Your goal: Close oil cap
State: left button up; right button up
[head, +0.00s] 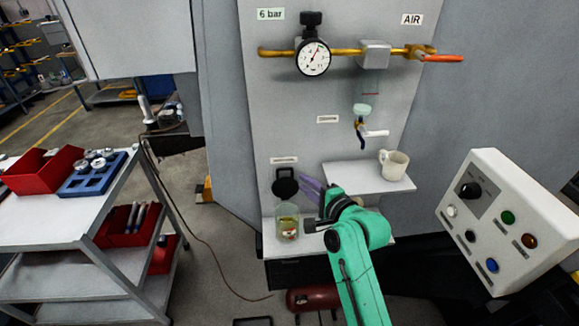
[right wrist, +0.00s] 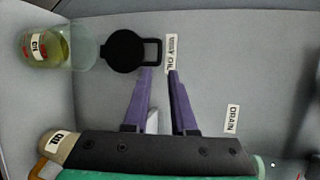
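The black round oil cap (head: 285,183) stands up against the panel above the clear oil jar (head: 288,222), swung off its mouth. In the right wrist view the cap (right wrist: 124,50) is face-on beside the jar (right wrist: 85,47), its loop handle (right wrist: 152,51) pointing right. The jar holds yellowish oil and carries a label. My right gripper (head: 305,188) is just right of the cap. In the right wrist view its purple fingers (right wrist: 161,71) are apart, with nothing visible gripped; the tips are close to the handle, and contact is unclear. My left gripper is out of view.
A shelf (head: 365,178) with a mug (head: 393,163) is right of and above the right gripper. A valve (head: 370,131) and a pressure gauge (head: 313,57) are higher up. A control box (head: 510,222) stands at right, a cart (head: 60,222) at left.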

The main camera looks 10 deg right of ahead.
jog(key=p, duration=0.2)
send_over(285, 184)
jog(key=s+d, duration=0.1)
jog(key=shift+s+f, duration=0.2)
jog(key=shift+f, duration=0.9)
jog(key=shift+d+b, duration=0.1)
jog(key=shift+b, duration=0.2)
grip_shut()
jog(key=shift+s, duration=0.1)
